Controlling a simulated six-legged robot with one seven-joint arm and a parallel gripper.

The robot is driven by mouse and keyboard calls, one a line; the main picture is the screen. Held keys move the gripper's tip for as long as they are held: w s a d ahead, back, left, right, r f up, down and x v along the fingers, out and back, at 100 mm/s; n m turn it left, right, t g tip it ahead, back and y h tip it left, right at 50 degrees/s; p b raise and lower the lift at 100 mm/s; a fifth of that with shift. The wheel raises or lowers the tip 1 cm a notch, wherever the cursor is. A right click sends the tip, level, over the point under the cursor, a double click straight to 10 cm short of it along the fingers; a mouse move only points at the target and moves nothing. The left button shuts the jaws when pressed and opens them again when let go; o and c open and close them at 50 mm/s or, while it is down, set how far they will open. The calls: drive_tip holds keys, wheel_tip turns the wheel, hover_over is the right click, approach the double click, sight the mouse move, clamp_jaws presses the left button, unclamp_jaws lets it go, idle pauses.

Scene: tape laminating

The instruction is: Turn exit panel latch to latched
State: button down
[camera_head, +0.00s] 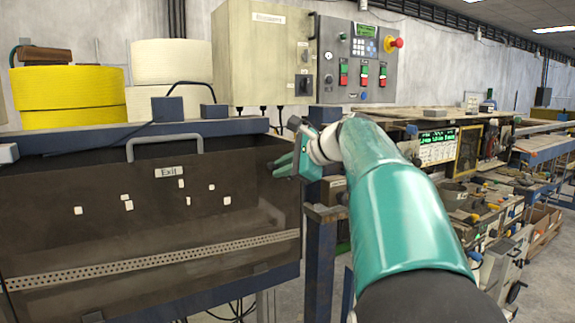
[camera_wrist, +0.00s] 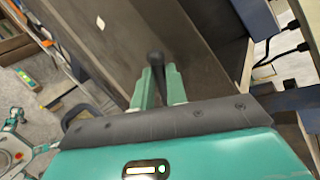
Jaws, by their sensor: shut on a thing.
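The exit panel (camera_head: 90,185) is a dark see-through cover with a white "Exit" label (camera_head: 169,172) and a grey bar handle (camera_head: 165,137) at its top edge. My gripper (camera_head: 283,163) is at the panel's upper right corner. In the wrist view my gripper (camera_wrist: 159,85) has its two green fingers on either side of a slim black latch lever (camera_wrist: 156,62), shut on it. The lever's round end shows beyond the fingertips, and its lower part is between the fingers. In the head view the latch is hidden by my gripper, and I cannot tell whether it is latched.
A beige cabinet (camera_head: 262,60) and a grey control box (camera_head: 360,62) with a red button stand above and behind. Yellow and white rolls (camera_head: 68,88) sit at the back left. A blue frame post (camera_head: 320,255) stands right of the panel. Cluttered workbenches line the right.

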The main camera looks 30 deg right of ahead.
drive_tip(key=shift+a+f+n+h, duration=0.2)
drive_tip(key=shift+a+n+h, duration=0.05)
drive_tip(key=shift+n+h, duration=0.3)
drive_tip(key=shift+a+f+n+h, duration=0.2)
drive_tip(key=shift+a+n+h, duration=0.05)
drive_tip(key=shift+n+h, duration=0.25)
drive_tip(key=shift+a+f+n+g+h, duration=0.15)
drive_tip(key=shift+f+n+h, duration=0.1)
drive_tip(key=shift+n+h, duration=0.25)
drive_tip(key=shift+f+n+g+h, duration=0.15)
drive_tip(key=shift+f+n+h, duration=0.1)
drive_tip(key=shift+h, duration=0.4)
drive_tip(key=c, duration=1.4)
unclamp_jaws()
drive_tip(key=v, duration=1.3)
drive_tip(key=shift+s, duration=0.3)
drive_tip(key=shift+r, duration=0.15)
